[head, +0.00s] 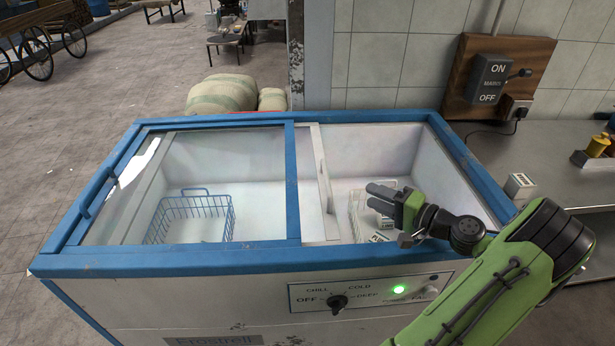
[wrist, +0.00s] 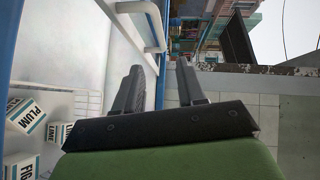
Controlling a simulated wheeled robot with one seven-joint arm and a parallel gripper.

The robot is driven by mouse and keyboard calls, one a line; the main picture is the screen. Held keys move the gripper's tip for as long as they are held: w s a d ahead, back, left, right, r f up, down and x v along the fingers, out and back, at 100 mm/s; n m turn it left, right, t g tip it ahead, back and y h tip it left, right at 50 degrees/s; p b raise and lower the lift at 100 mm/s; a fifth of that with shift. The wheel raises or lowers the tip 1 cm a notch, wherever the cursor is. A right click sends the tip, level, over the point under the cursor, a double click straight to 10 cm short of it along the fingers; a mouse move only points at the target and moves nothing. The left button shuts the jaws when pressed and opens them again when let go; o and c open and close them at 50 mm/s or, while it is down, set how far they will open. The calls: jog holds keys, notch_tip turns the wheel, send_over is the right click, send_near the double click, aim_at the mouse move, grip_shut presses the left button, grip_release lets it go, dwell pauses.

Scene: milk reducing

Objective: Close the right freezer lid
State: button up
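The chest freezer (head: 160,262) has a blue rim. A blue-framed glass lid (head: 291,180) covers its left half. The right freezer lid seems to be slid left beneath it; its white edge frame (head: 317,165) stands near the middle, with a white handle (head: 331,208) beside it. The right half of the freezer is open. My gripper (head: 372,197) is over this opening, right of the handle and apart from it, fingers pointing left. In the wrist view, my gripper (wrist: 163,82) is open and empty, and the white handle (wrist: 155,28) is ahead, slightly left.
A white wire basket (head: 355,212) with small labelled boxes sits below my gripper; a PLUM box (wrist: 24,113) shows in the wrist view. A blue wire basket (head: 194,209) is under the left glass. A steel counter (head: 510,150) with a small box (head: 519,185) stands at the right.

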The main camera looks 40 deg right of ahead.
aim_at(327, 174)
jog(key=b+x, duration=0.2)
jog(key=x, duration=1.3)
jog(key=shift+w+a, duration=0.1)
jog(key=shift+w, duration=0.2)
grip_shut()
